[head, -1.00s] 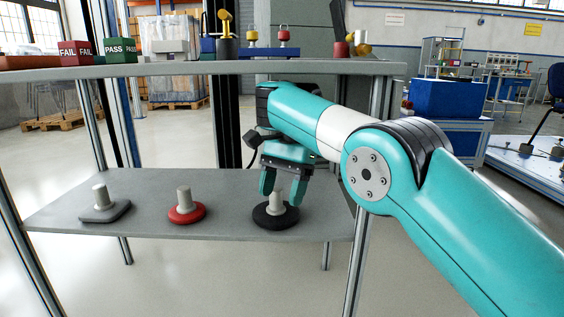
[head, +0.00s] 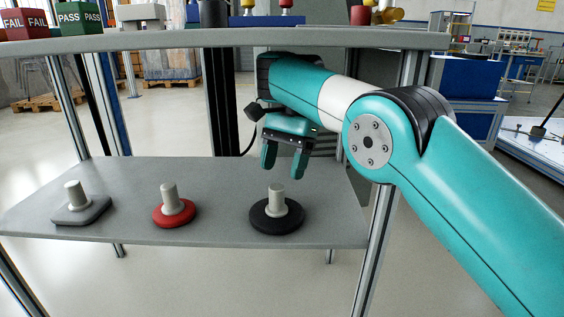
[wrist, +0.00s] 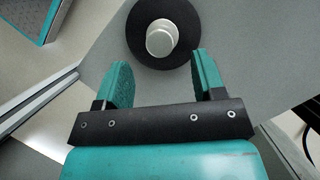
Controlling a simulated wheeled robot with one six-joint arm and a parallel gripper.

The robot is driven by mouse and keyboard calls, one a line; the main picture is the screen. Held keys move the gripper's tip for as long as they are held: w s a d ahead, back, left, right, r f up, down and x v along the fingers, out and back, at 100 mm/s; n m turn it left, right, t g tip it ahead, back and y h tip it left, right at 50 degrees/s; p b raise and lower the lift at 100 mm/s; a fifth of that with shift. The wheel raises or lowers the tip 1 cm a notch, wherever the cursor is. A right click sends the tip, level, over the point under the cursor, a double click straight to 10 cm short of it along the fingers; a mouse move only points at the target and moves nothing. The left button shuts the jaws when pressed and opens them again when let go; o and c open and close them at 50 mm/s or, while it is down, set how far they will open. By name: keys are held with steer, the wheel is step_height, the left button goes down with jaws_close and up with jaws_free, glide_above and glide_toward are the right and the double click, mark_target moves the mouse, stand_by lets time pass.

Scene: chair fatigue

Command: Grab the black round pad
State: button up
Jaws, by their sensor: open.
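The black round pad (head: 262,216) lies on the lower grey shelf, at its right side. A light grey upright post (head: 276,196) stands from its middle. My gripper (head: 284,173) is open and empty, above and behind the pad in the head view, apart from it. In the wrist view the black pad (wrist: 190,46) and its post (wrist: 161,38) lie beyond the fingertips. My gripper (wrist: 163,68) has its two teal fingers spread there, with the post roughly in line with the gap between them.
A red round pad (head: 170,219) and a grey angular pad (head: 90,214), each with a post, stand to the left on the lower shelf (head: 215,180). The upper shelf (head: 200,42) runs above, holding FAIL and PASS blocks (head: 78,17). A metal frame leg (head: 378,230) stands at right.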

mark_target(278, 186)
steer(key=b+x, duration=0.6)
steer(key=x, duration=0.1)
steer(key=shift+f, duration=0.3)
steer(key=shift+c, duration=0.4)
steer(key=shift+s, duration=0.1)
jaws_close()
